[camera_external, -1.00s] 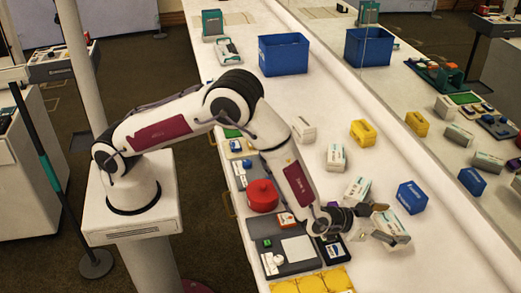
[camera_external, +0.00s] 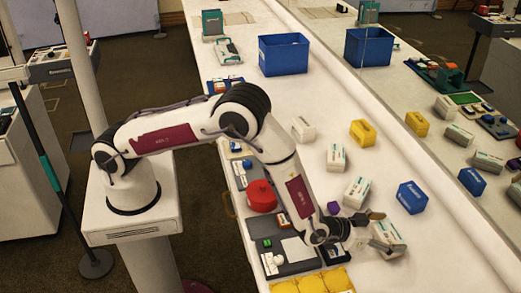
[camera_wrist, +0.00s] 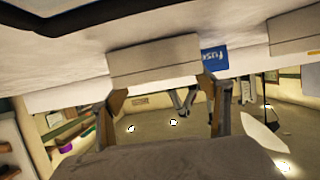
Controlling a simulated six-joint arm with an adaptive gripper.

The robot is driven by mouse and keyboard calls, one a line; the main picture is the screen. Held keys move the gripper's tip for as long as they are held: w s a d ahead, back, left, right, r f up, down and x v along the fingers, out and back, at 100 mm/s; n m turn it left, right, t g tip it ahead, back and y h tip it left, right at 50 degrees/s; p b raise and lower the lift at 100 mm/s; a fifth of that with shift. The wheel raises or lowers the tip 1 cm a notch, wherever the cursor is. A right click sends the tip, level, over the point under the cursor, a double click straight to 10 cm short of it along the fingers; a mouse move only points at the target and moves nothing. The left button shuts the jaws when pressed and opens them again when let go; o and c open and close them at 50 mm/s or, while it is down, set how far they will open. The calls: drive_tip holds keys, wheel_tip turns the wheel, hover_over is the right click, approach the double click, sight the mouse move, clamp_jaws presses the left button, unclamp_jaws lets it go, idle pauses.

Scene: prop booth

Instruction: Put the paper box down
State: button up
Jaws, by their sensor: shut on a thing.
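The paper box (camera_external: 390,233) is white and grey with teal marks, near the front right of the long white table. My gripper (camera_external: 376,230) is shut on it, with brown-padded fingers at its sides. The box is tilted in the external view, and I cannot tell whether its underside touches the table. In the wrist view, the paper box (camera_wrist: 155,60) shows as a plain grey block between the fingertips of my gripper (camera_wrist: 163,88).
Another white box (camera_external: 356,191) and a blue box (camera_external: 411,197) stand just behind. A yellow box (camera_external: 363,132) and a blue bin (camera_external: 284,54) are farther back. A red pot (camera_external: 262,196) and yellow pieces (camera_external: 312,283) lie left. A mirror wall borders the table's right side.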

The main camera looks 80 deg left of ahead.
drive_tip(key=shift+f, duration=0.4)
drive_tip(key=shift+s+f, duration=0.1)
drive_tip(key=shift+f, duration=0.1)
drive_tip(key=o, duration=1.4)
drive_tip(key=shift+c, duration=0.2)
drive_tip(key=shift+r, duration=0.5)
drive_tip(key=v, duration=1.2)
drive_tip(key=shift+r, duration=0.15)
